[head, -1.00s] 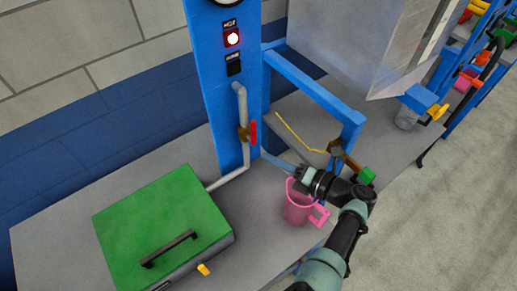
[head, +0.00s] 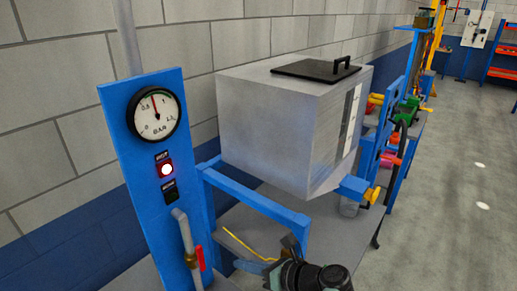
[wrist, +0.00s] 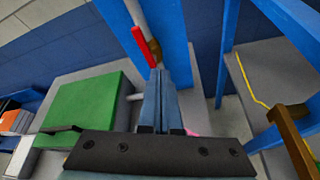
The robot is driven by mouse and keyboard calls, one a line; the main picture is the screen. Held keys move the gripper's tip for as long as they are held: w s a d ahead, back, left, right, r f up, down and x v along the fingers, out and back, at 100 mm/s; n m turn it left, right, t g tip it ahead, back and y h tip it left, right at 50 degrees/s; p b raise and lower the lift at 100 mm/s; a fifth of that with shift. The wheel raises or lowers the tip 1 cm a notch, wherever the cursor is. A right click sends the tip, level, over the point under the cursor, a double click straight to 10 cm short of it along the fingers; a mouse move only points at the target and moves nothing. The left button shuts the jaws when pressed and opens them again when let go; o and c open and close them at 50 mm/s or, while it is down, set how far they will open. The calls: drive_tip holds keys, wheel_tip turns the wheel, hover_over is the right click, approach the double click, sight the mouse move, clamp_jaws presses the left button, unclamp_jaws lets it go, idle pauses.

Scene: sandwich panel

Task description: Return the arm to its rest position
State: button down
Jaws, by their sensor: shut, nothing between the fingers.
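My gripper (head: 240,265) is at the bottom of the head view, beside the blue panel. Its fingers (wrist: 161,75) are shut with nothing between them in the wrist view. They point toward the foot of the blue panel (head: 148,100). A red valve handle (head: 200,258) on a grey pipe (head: 184,230) is to the left of the gripper in the head view. The same red handle (wrist: 141,48) shows just beyond and left of the fingertips in the wrist view. Whether the fingers touch the valve is unclear.
A blue frame (head: 258,195) and a large grey tank (head: 270,120) stand behind my gripper. A green lid (wrist: 88,108) is left of the fingers. A brown lever (wrist: 292,140) and yellow line (wrist: 246,78) are to the right. A pink object (wrist: 192,133) is mostly hidden.

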drive_tip(key=w+d+r+n+t+h+b, duration=0.1)
drive_tip(key=w+d+r+n+t+h, duration=0.15)
drive_tip(key=r+n, duration=0.5)
drive_tip(key=w+d+r+n+t+h+b, duration=0.1)
drive_tip(key=d+r+n+t+h, duration=0.2)
drive_tip(key=r, duration=0.7)
drive_tip(key=w+d+r+n+t+h+b, duration=0.1)
drive_tip(key=w+r+n+t+h, duration=0.2)
drive_tip(key=r+n, duration=0.45)
drive_tip(key=s+a+r+n+t+h+b, duration=0.1)
drive_tip(key=s+a+r+n+t+h, duration=0.2)
drive_tip(key=s+r+n+t, duration=0.8)
drive_tip(key=s+r+t, duration=0.1)
drive_tip(key=s+r, duration=1.3)
drive_tip(key=r, duration=0.3)
drive_tip(key=shift+s, duration=0.35)
